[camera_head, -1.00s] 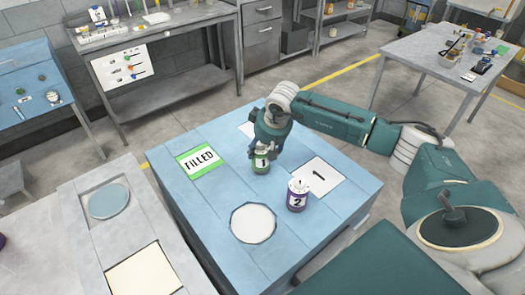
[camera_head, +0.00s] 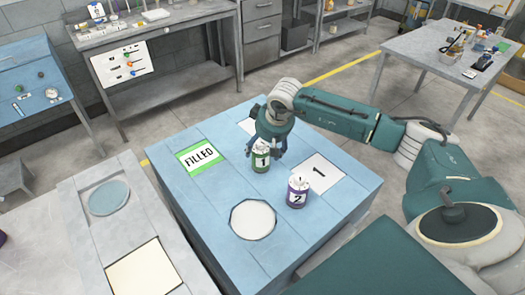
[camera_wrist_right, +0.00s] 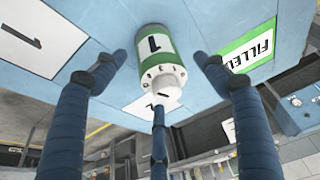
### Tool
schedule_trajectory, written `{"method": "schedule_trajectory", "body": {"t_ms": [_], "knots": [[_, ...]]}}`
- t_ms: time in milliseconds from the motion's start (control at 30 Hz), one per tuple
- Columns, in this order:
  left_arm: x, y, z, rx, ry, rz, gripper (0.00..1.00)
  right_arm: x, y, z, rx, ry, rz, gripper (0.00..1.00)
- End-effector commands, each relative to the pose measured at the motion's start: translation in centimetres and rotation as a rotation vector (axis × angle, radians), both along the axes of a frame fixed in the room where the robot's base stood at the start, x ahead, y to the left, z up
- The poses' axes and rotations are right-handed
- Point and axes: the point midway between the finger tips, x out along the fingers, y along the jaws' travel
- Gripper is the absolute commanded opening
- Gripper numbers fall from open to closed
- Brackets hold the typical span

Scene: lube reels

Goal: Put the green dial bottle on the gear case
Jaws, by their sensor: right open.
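The green bottle (camera_head: 261,163), labelled 1 and with a white top, stands upright on the blue box-like surface (camera_head: 195,210). It is between the FILLED card and the white card marked 1. My right gripper (camera_head: 266,146) is above and around its top, with the fingers spread. In the right wrist view the bottle (camera_wrist_right: 155,50) lies between the open fingers (camera_wrist_right: 157,75), with a gap on both sides; the lower finger overlaps its white cap, and contact is unclear. Nothing in view is clearly marked as a gear case. My left gripper is out of view.
A purple bottle (camera_head: 298,192) labelled 2 stands close by at the right front. The FILLED card (camera_head: 200,158), a white octagonal patch (camera_head: 253,219) and the 1 card (camera_head: 318,173) lie on the blue surface. A grey bench (camera_head: 150,212) is at the left.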

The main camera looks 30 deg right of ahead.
Motion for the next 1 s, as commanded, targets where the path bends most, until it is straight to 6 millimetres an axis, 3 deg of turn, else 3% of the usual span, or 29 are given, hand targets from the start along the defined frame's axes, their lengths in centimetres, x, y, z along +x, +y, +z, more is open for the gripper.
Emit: {"method": "schedule_trajectory", "body": {"t_ms": [300,500,1000], "knots": [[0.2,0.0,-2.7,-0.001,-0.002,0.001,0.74,-2.4,0.1,6.1,-0.001,-0.005,0.000,0.72],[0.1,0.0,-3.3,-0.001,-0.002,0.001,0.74,-3.4,0.2,8.5,-0.001,-0.002,0.001,0.72],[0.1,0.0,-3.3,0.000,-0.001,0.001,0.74,-3.6,0.3,9.1,0.000,0.001,0.000,0.72]]}}
